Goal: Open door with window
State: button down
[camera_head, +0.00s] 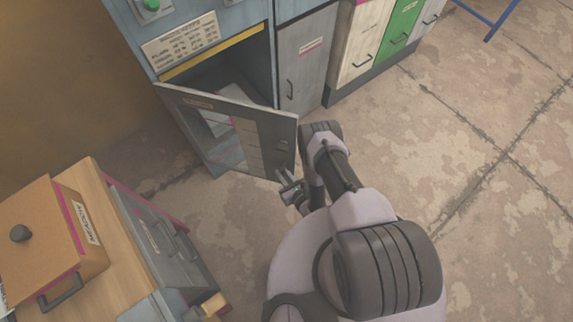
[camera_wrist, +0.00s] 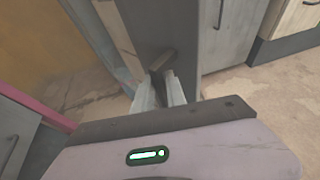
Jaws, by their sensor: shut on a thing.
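The grey door with a window (camera_head: 262,128) stands part-way open, swung out from the blue-grey cabinet (camera_head: 235,20). Light slatted shapes show through its window, and the dark cabinet inside shows above its top edge. My gripper (camera_head: 284,179) is at the door's free edge, low on its outer side. In the wrist view, my gripper's two fingers (camera_wrist: 159,88) are shut on the door handle (camera_wrist: 161,61), which juts from the door face. The grip is partly hidden by the fingers in the wrist view and small in the head view.
A grey locker (camera_head: 305,62) and white and green cabinets (camera_head: 402,35) stand right of the door. A wooden-topped drawer unit (camera_head: 125,235) carries an orange lidded box (camera_head: 45,245) at the left. Open concrete floor (camera_head: 470,120) lies to the right.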

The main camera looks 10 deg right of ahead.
jog(key=shift+s+a, duration=0.2)
jog(key=shift+a, duration=0.05)
jog(key=shift+r, duration=0.1)
jog(key=c, duration=1.5)
grip_release()
jog(key=shift+a, duration=0.1)
jog(key=shift+o, duration=0.2)
